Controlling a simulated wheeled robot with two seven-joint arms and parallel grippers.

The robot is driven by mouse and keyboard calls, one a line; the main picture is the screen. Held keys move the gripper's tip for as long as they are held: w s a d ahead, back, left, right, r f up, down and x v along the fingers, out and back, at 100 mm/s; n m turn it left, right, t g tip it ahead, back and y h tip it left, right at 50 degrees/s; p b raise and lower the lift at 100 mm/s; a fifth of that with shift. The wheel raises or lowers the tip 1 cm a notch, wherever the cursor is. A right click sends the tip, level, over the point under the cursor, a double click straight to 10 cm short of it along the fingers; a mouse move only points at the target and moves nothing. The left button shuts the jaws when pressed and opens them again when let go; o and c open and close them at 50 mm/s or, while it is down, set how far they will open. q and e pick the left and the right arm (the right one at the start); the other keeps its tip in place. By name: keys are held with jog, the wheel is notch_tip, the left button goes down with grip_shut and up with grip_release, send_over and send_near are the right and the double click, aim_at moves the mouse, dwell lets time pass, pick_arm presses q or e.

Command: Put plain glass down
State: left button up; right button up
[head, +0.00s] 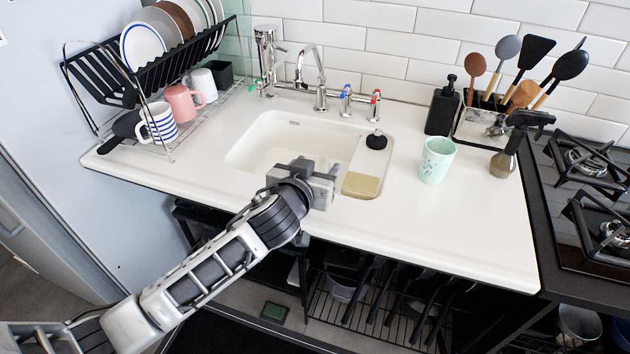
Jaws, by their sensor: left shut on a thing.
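My left gripper (318,178) reaches in from the lower left and is over the front edge of the sink basin (258,148). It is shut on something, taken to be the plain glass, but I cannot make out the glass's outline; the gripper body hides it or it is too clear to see. A mint-green patterned cup (437,160) stands upright on the white counter (470,215), to the right of the sink and apart from the gripper. My right gripper is not in view.
A black dish rack (150,75) with plates and mugs is at the left. The tap (318,85) stands behind the sink. A soap bottle (442,108), utensil holder, spray bottle (505,155) and hob (590,200) are right. The front right counter is clear.

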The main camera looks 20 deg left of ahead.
pick_arm(q)
jog(key=shift+w+a+f, duration=0.15)
jog(key=shift+w+f, duration=0.3)
jog(key=shift+f, duration=0.1)
jog(key=shift+w+f, duration=0.15)
jog(key=shift+f, duration=1.5)
jog(key=shift+f, duration=0.1)
jog(key=o, duration=1.1)
jog(key=shift+f, duration=0.1)
